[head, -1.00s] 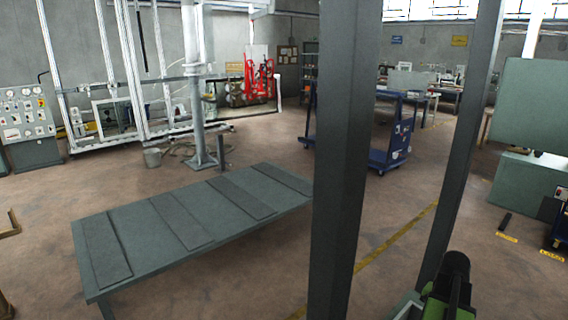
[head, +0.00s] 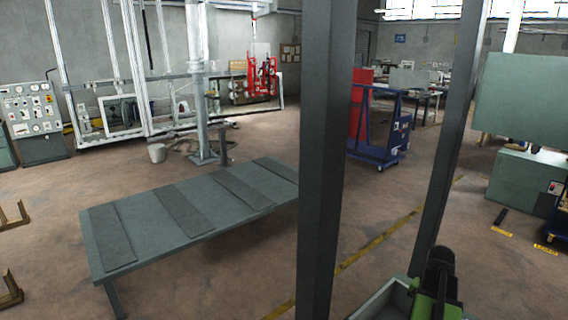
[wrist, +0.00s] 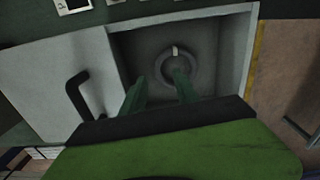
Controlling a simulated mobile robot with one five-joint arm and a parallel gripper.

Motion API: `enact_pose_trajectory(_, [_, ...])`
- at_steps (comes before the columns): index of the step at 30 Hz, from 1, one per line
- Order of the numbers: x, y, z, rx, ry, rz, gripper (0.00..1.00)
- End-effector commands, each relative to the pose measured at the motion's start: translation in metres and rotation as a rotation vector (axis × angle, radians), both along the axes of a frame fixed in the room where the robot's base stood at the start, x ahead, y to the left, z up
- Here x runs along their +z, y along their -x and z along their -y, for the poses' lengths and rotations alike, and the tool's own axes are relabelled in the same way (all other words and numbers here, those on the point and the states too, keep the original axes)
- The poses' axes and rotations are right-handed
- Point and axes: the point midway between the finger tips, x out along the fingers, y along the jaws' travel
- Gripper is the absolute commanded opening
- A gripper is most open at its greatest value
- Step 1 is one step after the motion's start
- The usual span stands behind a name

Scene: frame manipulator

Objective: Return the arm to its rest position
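My arm shows in the head view at the bottom right as a green and black part (head: 436,287), folded low beside a grey tray. The fingertips are not clear there. In the wrist view my gripper (wrist: 160,84) has two green fingers standing apart, with nothing held between them. Beyond them is an open grey tray (wrist: 232,22) with a round grey ring (wrist: 180,66) inside, a small pale mark at its top. The right fingertip overlaps the ring in the picture; I cannot tell whether it touches.
Two dark upright posts (head: 326,160) stand close in front. A low grey-green table (head: 190,208) is at left centre. A blue trolley (head: 378,152) and a red panel (head: 360,105) stand beyond the posts. Wooden brackets (head: 12,290) lie at far left. Open floor surrounds the table.

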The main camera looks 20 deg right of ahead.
Motion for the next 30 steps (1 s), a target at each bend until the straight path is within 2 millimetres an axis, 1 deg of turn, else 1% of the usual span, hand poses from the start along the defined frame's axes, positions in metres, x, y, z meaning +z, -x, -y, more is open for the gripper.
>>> enact_pose_trajectory(1, [-0.007, -0.01, -0.008, 0.022, 0.0, 0.0, 0.36])
enact_pose_trajectory(5, [-0.019, -0.038, -0.032, 0.085, 0.0, 0.0, 0.36])
enact_pose_trajectory(8, [-0.03, -0.063, -0.058, 0.148, -0.001, 0.0, 0.36])
enact_pose_trajectory(11, [-0.044, -0.09, -0.092, 0.222, -0.001, 0.0, 0.36])
enact_pose_trajectory(14, [-0.062, -0.121, -0.138, 0.319, -0.001, 0.0, 0.36])
enact_pose_trajectory(15, [-0.071, -0.134, -0.162, 0.368, -0.001, 0.0, 0.36])
enact_pose_trajectory(17, [-0.086, -0.153, -0.205, 0.457, -0.002, 0.0, 0.36])
enact_pose_trajectory(18, [-0.097, -0.165, -0.237, 0.523, -0.002, 0.0, 0.36])
enact_pose_trajectory(19, [-0.105, -0.172, -0.261, 0.575, -0.002, 0.0, 0.36])
enact_pose_trajectory(20, [-0.112, -0.178, -0.286, 0.627, -0.003, 0.0, 0.36])
enact_pose_trajectory(21, [-0.122, -0.184, -0.319, 0.697, -0.003, 0.0, 0.36])
enact_pose_trajectory(23, [-0.134, -0.189, -0.364, 0.799, -0.002, 0.0, 0.36])
enact_pose_trajectory(24, [-0.141, -0.189, -0.391, 0.863, -0.003, 0.0, 0.36])
enact_pose_trajectory(27, [-0.153, -0.185, -0.443, 0.998, -0.003, 0.0, 0.36])
enact_pose_trajectory(29, [-0.157, -0.18, -0.464, 1.063, -0.003, 0.0, 0.36])
enact_pose_trajectory(30, [-0.158, -0.174, -0.472, 1.107, -0.004, 0.0, 0.36])
